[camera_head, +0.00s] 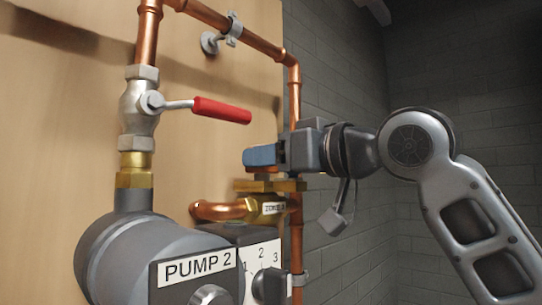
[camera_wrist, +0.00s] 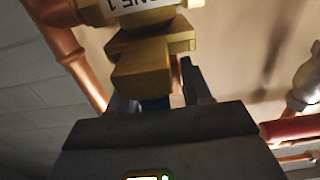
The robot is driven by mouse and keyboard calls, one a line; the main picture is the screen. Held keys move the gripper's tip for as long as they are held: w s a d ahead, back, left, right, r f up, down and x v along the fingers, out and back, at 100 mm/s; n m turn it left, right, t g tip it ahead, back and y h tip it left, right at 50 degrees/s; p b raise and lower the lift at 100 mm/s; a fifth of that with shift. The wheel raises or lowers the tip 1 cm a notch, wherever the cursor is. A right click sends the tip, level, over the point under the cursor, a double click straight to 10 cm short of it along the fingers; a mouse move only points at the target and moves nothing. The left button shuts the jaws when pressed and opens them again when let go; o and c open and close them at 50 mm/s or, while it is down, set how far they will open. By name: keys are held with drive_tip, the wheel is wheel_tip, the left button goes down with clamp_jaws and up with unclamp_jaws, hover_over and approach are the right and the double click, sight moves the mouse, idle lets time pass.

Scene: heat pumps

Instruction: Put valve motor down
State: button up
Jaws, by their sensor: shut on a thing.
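The valve motor (camera_head: 260,156), a small block with a blue-grey side and an orange-red underside, is directly over the brass valve (camera_head: 268,186) in the head view. I cannot tell whether it rests on the valve. My gripper (camera_head: 283,153) reaches in from the right and is shut on the motor. In the wrist view, my gripper (camera_wrist: 160,95) has its dark fingers on both sides of a bluish part of the motor (camera_wrist: 155,104). The brass valve (camera_wrist: 152,68) hides much of it, and its label is upside down.
Copper pipes (camera_head: 295,95) run above and beside the valve. A red-handled shutoff valve (camera_head: 222,110) sticks out at the left. The grey pump labelled PUMP 2 (camera_head: 160,262) and its dial (camera_head: 268,284) are below. Open space lies to the right, before the brick wall (camera_head: 345,75).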

drive_tip(key=shift+f, duration=0.15)
drive_tip(key=o, duration=1.2)
drive_tip(key=shift+r, duration=0.3)
drive_tip(key=b+v, duration=0.2)
drive_tip(key=v, duration=1)
drive_tip(key=shift+s+f, duration=0.1)
